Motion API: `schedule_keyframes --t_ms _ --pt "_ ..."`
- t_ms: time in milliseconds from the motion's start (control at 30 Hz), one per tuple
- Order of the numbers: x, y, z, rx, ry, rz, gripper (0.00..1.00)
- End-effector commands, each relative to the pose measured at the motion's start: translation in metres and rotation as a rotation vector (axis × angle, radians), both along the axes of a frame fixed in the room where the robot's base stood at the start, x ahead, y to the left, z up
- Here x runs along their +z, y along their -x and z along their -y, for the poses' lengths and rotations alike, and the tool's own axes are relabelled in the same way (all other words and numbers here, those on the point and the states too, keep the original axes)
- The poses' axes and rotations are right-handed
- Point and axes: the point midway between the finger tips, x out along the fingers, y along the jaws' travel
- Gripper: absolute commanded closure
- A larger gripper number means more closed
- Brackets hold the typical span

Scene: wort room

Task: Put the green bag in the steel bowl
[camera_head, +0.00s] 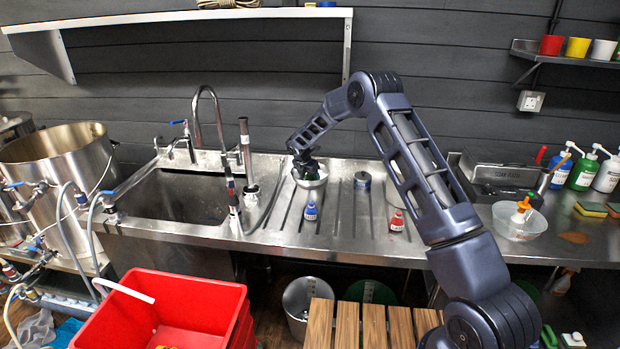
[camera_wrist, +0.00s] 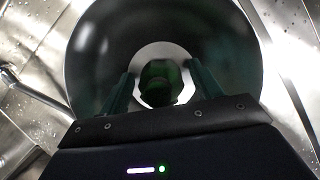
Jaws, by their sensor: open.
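The steel bowl (camera_head: 313,183) stands on the ribbed drainboard right of the sink, and its round inside (camera_wrist: 95,50) fills much of the wrist view. A dark green thing, which looks like the green bag (camera_wrist: 158,82), is at the bowl's pale bottom in the wrist view. My gripper (camera_head: 305,172) points down into the bowl. Its two fingers (camera_wrist: 160,88) are apart, on either side of the green thing, with gaps showing. Whether the bag touches the bowl's bottom is hard to tell. In the head view my gripper hides most of the bowl's inside.
A clear bowl (camera_head: 519,222) is at the right. A red crate (camera_head: 185,305) is in front.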

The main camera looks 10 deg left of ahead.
Motion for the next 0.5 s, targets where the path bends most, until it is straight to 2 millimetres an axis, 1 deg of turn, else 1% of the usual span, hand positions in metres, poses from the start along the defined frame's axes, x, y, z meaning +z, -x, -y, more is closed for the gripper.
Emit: schedule_keyframes --t_ms 167,267,500 --pt "0.006 0.001 -0.001 0.000 0.000 0.001 0.36" --pt "0.018 0.005 -0.004 0.001 -0.002 0.002 0.36" --pt "0.060 0.020 -0.012 0.001 -0.002 0.002 0.36"
